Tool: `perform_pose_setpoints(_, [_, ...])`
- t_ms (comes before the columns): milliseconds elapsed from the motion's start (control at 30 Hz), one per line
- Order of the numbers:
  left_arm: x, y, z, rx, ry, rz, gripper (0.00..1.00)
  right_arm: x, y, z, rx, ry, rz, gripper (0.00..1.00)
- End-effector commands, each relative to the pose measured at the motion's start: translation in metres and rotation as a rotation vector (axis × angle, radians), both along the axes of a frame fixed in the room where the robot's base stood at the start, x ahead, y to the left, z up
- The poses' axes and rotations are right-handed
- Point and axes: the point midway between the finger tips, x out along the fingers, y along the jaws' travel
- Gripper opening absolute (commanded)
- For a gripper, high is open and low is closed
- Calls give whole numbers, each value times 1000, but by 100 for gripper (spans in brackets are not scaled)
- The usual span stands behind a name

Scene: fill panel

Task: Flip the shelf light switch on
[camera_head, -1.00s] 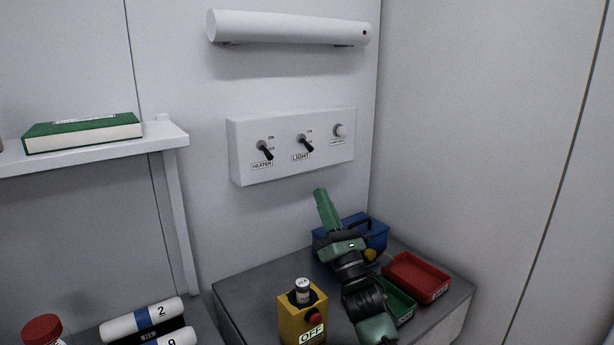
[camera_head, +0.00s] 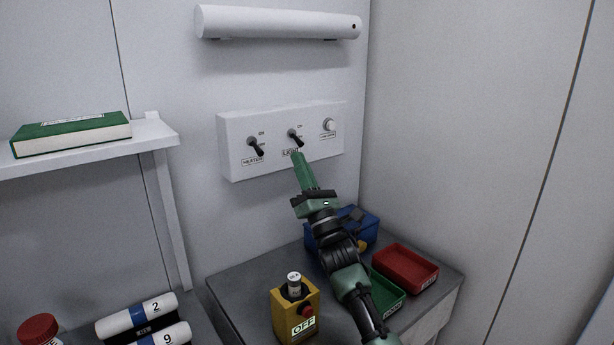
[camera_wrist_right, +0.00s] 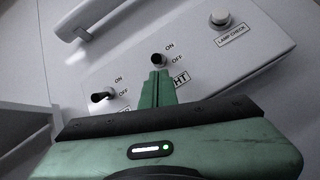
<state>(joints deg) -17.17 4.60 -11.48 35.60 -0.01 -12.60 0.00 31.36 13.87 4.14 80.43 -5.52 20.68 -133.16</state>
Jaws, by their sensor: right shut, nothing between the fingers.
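The white switch panel (camera_head: 235,165) is on the back wall. Its light switch (camera_head: 296,139) is a black toggle in the middle, tilted down toward OFF; it also shows in the right wrist view (camera_wrist_right: 158,60). The heater switch (camera_head: 256,147) to its left also points down. My right gripper (camera_head: 297,156) is shut and empty, its fingertips just below the light switch and over part of the LIGHT label. In the right wrist view the green fingertips (camera_wrist_right: 157,76) are right under the toggle; I cannot tell whether they touch. My left gripper is not in view.
A round lamp-check button (camera_head: 329,125) is at the panel's right. A white tube lamp (camera_head: 280,23) is above. Below are a blue box (camera_head: 362,228), a red tray (camera_head: 405,268), a green tray (camera_head: 386,296) and a yellow OFF box (camera_head: 284,316). A shelf (camera_head: 150,134) with a green book is left.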

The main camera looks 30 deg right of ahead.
Motion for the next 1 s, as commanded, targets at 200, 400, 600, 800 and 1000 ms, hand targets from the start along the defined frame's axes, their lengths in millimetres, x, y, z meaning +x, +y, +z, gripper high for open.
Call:
perform_pose_setpoints(200, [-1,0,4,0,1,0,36,11,0,10,1,0,-1,0])
perform_pose_setpoints(400, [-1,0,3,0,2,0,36,11,0,10,0,0,-1,0])
perform_pose_setpoints(600, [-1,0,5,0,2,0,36,11,0,11,0,4,-1,0])
perform_pose_setpoints(800, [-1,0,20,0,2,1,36,9,0,15,-6,39,-1,0])
perform_pose_setpoints(1000, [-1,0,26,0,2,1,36,8,-1,15,-9,63,-1,0])
